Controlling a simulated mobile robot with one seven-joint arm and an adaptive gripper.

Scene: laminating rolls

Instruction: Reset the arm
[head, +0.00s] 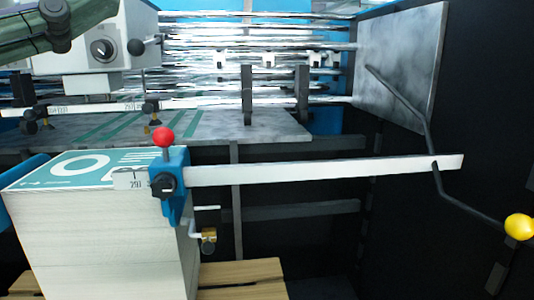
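My gripper and arm cannot be made out in the head view. A laminating machine with several shiny rolls (255,45) fills the top middle. A stack of paper (95,230) with a green and white printed top sheet stands at the lower left. A blue clamp (172,190) with a red ball knob (164,137) sits at the stack's right edge. A white ruler bar (320,170) runs from the clamp to the right.
A bent dark lever (432,165) with a yellow ball knob (519,227) hangs at the right, in front of a grey side plate (402,60). A wooden pallet (240,278) lies at the bottom. A grey control box (98,50) with a dial is at the upper left.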

